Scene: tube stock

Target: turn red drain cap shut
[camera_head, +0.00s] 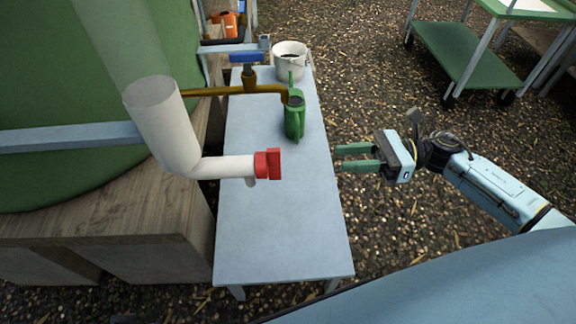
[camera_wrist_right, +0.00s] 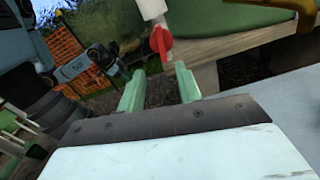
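The red drain cap (camera_head: 268,163) sits on the end of a white elbow pipe (camera_head: 222,167) above the light blue table. In the right wrist view the red cap (camera_wrist_right: 161,42) shows beyond the fingertips, near the top centre. My right gripper (camera_head: 340,159) has two green fingers, open and empty, pointing left at the cap from the table's right edge, with a clear gap between. In the right wrist view the same gripper (camera_wrist_right: 158,76) has its fingers spread apart. My left gripper does not show in the head view; the right wrist view shows a dark arm part I cannot identify surely.
A green watering can (camera_head: 294,118) stands on the light blue table (camera_head: 280,235) below a brass tap with a blue handle (camera_head: 246,58). A white bucket (camera_head: 290,62) stands at the table's far end. The table's near half is clear. A green cart (camera_head: 465,55) stands at the upper right.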

